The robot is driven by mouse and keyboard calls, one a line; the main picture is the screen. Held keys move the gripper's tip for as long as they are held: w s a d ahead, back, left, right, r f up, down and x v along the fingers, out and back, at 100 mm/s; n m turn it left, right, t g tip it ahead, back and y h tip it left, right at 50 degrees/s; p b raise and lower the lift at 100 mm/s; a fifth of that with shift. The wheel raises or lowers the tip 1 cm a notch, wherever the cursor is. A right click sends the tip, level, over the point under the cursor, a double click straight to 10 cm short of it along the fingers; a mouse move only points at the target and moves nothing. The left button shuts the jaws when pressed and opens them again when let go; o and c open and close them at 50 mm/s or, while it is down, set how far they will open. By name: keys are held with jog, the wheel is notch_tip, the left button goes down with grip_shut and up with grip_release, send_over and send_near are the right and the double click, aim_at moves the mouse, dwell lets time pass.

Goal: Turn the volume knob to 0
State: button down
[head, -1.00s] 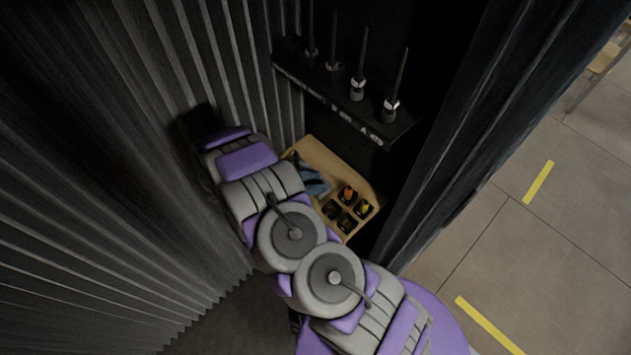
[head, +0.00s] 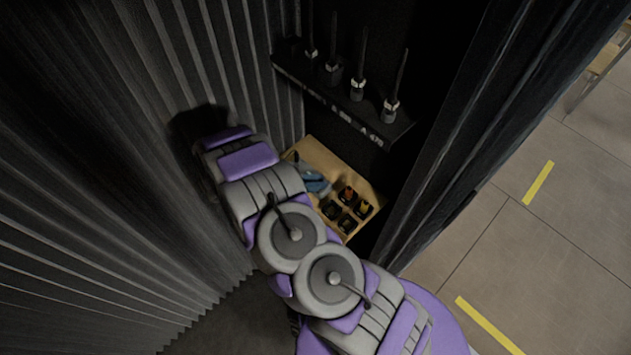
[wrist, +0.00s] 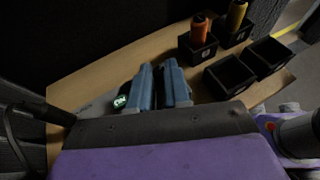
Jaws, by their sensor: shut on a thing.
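My gripper (wrist: 166,68) shows in the wrist view as two blue fingers side by side, with a narrow gap between them, reaching down at a grey panel on the wooden desk. In the head view the gripper (head: 318,184) is beyond my arm's forearm, over the desk. A small lit green display (wrist: 120,101) sits on the panel just left of the fingers; its reading is too small to tell. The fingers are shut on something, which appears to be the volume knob. The knob itself is hidden by the fingers.
The wooden desk (head: 325,160) holds several black square holders (wrist: 230,76); an orange handle (wrist: 198,29) and a yellow handle (wrist: 236,16) stand in two. A black shelf (head: 340,104) with several microphones is above. Ribbed dark walls close in the left; open floor lies right.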

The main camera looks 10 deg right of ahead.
jog(key=shift+n+t, duration=0.5)
jog(key=shift+t, duration=0.1)
jog(key=shift+s+n+t+y, duration=0.1)
jog(key=shift+n+t+y, duration=0.2)
jog(key=shift+n+t, duration=0.45)
jog(key=shift+s+n+t+y+b, duration=0.15)
jog(key=shift+n+t+y+b, duration=0.4)
jog(key=shift+n+t, duration=0.6)
jog(key=shift+s+d+n+t+y+b, duration=0.15)
jog(key=shift+n+t+y+b, duration=0.25)
jog(key=shift+n+t+y, duration=0.55)
jog(key=n+t+p, duration=0.1)
jog(key=n+y+p, duration=0.1)
jog(key=shift+s+d+r+t+p, duration=0.1)
jog(key=shift+r+t+p, duration=0.05)
jog(key=shift+t+p, duration=0.25)
jog(key=shift+n+t+y+p, duration=0.4)
jog(key=shift+y+p, duration=0.2)
jog(key=shift+p, duration=0.35)
jog(key=c, duration=1.1)
grip_release()
